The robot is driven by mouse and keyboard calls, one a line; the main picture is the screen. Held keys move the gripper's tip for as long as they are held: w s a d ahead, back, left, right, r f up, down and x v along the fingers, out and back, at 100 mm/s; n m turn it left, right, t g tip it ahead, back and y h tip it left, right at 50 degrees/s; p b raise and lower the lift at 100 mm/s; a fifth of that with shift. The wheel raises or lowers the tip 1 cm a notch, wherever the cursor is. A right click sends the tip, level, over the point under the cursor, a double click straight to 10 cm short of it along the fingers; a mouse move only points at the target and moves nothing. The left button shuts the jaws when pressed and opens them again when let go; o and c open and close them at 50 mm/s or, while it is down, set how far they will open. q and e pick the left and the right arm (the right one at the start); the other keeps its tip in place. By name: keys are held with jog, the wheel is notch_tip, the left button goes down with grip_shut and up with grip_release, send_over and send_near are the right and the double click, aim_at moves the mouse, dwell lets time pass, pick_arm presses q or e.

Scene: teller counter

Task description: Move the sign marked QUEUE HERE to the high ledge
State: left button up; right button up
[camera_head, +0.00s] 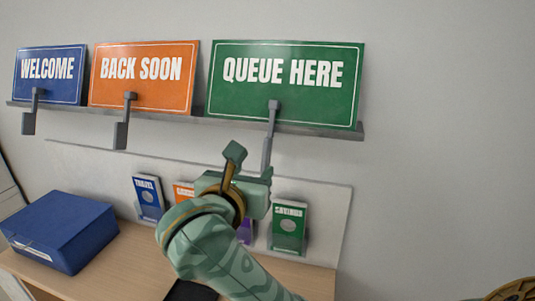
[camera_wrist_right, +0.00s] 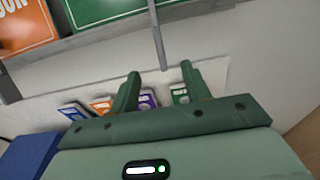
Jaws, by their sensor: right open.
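The green QUEUE HERE sign (camera_head: 285,88) stands upright on the long grey ledge (camera_head: 200,117) on the wall, at its right end. A thin grey handle (camera_head: 268,135) hangs down in front of the sign. In the right wrist view, the sign's lower part (camera_wrist_right: 95,10) shows at the top. My right gripper (camera_head: 250,162) is open and empty, below the sign. In the right wrist view, the handle (camera_wrist_right: 157,35) reaches down toward the gap between my open fingertips (camera_wrist_right: 160,70); whether it lies between them in depth I cannot tell. My left gripper is out of view.
An orange BACK SOON sign (camera_head: 145,78) and a blue WELCOME sign (camera_head: 50,75) share the ledge, with handles hanging in front. Below, leaflets such as SAVINGS (camera_head: 289,225) stand against a white panel (camera_head: 330,215). A blue box (camera_head: 62,230) sits on the wooden counter (camera_head: 135,265).

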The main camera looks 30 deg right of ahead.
aim_at(264, 157)
jog(key=b+x, duration=0.3)
jog(key=x, duration=0.3)
jog(key=shift+w+d+f, duration=0.1)
jog(key=shift+d+f, duration=0.15)
jog(key=b+x, duration=0.3)
jog(key=shift+w, duration=0.15)
jog(key=shift+w+d+r, duration=0.1)
jog(key=shift+w+d, duration=0.15)
jog(key=shift+d, duration=0.1)
jog(key=shift+c, duration=0.4)
grip_shut()
jog(key=shift+r, duration=0.1)
dwell(0.9)
